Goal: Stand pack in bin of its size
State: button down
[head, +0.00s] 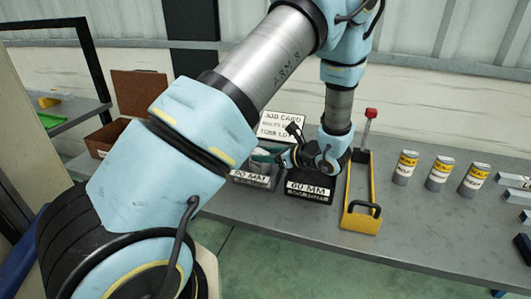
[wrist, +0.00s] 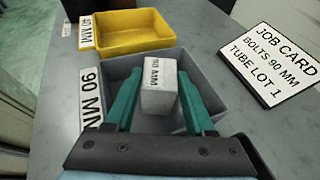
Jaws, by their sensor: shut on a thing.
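My gripper (wrist: 158,84) has teal fingers, shut on a pale grey pack (wrist: 158,100) by its two sides. The pack's top carries an MM label; its number is too small to read surely. The pack is upright over or inside the open grey bin (wrist: 215,92), whose tag reads 90 MM (wrist: 91,97). I cannot tell whether it touches the bin floor. In the head view my gripper (head: 262,156) is at the grey bin (head: 252,180), and the arm hides much of it; I cannot make out the pack there.
A yellow bin (wrist: 128,47) tagged 40 MM stands beyond the grey one. A job card (wrist: 270,67) reads bolts 90 MM, tube lot 1.

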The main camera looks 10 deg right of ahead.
jog(key=shift+f, duration=0.15)
jog(key=shift+f, duration=0.15)
jog(key=shift+c, duration=1.2)
grip_release()
